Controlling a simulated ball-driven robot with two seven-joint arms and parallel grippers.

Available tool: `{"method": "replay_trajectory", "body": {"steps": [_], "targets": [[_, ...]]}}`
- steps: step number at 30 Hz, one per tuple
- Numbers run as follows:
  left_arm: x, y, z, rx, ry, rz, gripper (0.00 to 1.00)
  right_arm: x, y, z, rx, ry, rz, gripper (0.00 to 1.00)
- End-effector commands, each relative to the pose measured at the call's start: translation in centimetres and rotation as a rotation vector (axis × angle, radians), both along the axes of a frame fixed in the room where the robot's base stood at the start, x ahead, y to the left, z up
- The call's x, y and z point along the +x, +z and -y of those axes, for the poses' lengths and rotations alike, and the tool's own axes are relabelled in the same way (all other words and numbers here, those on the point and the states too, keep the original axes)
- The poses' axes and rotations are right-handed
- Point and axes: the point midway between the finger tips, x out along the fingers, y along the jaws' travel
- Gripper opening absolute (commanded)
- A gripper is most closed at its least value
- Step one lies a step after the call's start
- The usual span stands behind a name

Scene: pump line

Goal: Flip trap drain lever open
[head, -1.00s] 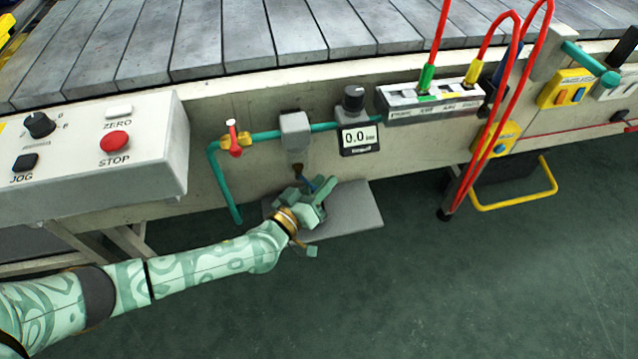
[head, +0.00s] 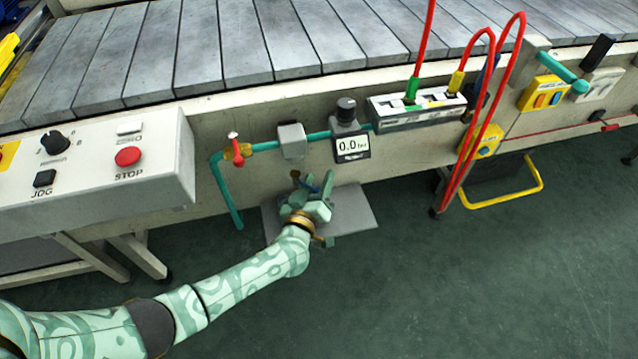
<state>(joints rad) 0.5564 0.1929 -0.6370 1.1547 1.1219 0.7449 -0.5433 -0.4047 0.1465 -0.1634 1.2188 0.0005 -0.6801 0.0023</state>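The trap is a grey box (head: 292,140) on the teal pipe, with a brown lower part (head: 296,176) beneath it. A small blue lever (head: 309,187) sticks out at the bottom of the trap, slanting down to the right. My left gripper (head: 311,190) is just below the trap, fingers pointing up. Its fingers stand apart, with the blue lever showing between them. Whether a finger touches the lever I cannot tell. The gripper partly hides the trap's lower end. My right gripper is not in view.
A grey plate (head: 355,212) lies on the floor below. Left of the trap are a red-handled valve (head: 235,150) and a control box (head: 160,180); right of it is a gauge (head: 352,147). Red hoses (head: 466,150) hang farther right. The green floor in front is clear.

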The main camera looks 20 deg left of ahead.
Motion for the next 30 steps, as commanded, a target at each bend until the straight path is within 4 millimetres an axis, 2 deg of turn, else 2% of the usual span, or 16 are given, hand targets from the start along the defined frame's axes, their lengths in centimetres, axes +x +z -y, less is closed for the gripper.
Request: {"method": "replay_trajectory", "body": {"steps": [11,14,17,20,24,30], "targets": [[-0.6,-0.2,0.3,-0.001,-0.007,-0.006,0.48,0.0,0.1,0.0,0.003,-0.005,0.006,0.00],[-1.6,0.0,0.4,0.000,-0.007,-0.006,0.48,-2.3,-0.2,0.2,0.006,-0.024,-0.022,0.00],[-3.2,0.1,0.4,-0.001,-0.007,-0.005,0.48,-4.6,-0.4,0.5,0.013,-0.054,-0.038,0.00],[-5.9,0.4,0.4,-0.002,-0.006,-0.004,0.48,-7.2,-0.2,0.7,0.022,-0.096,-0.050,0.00],[-10.0,0.4,0.5,-0.001,-0.005,-0.004,0.48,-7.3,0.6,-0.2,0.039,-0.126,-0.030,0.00],[-14.3,0.1,0.5,-0.002,-0.004,-0.004,0.48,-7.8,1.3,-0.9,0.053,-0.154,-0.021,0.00]]}}
